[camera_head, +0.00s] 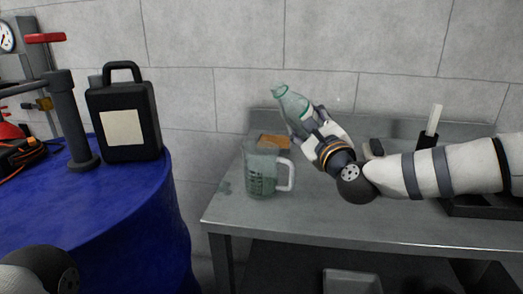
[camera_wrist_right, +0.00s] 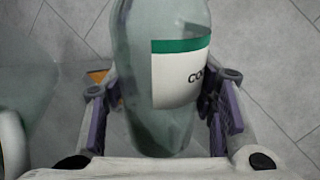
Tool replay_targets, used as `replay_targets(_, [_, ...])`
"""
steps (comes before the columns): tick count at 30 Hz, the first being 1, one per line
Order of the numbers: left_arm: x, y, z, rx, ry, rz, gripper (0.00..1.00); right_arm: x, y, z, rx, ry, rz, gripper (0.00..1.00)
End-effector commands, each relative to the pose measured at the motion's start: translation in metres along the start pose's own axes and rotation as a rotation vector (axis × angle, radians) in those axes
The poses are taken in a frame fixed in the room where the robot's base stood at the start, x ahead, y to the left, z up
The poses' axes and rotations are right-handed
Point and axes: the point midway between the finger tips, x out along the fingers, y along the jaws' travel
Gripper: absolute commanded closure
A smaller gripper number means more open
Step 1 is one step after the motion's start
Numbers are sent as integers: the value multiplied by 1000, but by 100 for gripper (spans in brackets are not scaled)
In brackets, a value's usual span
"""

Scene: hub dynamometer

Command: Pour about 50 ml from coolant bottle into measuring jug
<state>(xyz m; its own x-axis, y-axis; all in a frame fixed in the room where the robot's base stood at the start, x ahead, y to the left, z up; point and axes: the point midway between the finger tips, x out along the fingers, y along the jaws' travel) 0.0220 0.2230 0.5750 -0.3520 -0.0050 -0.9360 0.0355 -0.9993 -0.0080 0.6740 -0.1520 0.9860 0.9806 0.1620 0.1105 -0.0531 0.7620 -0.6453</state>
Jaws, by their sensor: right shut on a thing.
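The coolant bottle (camera_head: 292,106) is a pale green see-through bottle with a white and green label, which reads "COO" in part in the right wrist view (camera_wrist_right: 180,75). My right gripper (camera_head: 318,129) is shut on it. It holds the bottle in the air, tilted with its neck up and to the left, above and right of the measuring jug. The measuring jug (camera_head: 262,172) is clear with green markings and a white handle on its right. It stands upright on the grey bench, and part of it shows at the left of the right wrist view (camera_wrist_right: 22,100). No stream of liquid shows. My left gripper is not in view.
The grey metal bench (camera_head: 330,220) is clear in front of the jug. An orange-brown item (camera_head: 276,141) lies behind the jug. A blue drum (camera_head: 100,225) at left carries a black canister (camera_head: 124,115). A dark tray (camera_head: 480,208) stands at right.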

Motion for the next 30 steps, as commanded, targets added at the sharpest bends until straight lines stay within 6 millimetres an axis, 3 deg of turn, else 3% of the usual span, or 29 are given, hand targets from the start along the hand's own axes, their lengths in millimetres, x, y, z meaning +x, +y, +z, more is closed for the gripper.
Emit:
replay_targets(4, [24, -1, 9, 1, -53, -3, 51, -1, 16, -4, 380, 67, 9, 85])
replay_targets(8, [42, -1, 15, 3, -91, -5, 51, -3, 36, -11, 555, 100, 18, 85])
replay_targets(10, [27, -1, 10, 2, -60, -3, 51, -1, 16, 14, 585, 90, 10, 85])
replay_targets(15, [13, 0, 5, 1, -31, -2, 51, 1, 1, 36, 659, 99, 11, 85])
replay_targets(30, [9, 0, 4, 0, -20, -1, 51, 3, -3, 43, 706, 114, 15, 85])
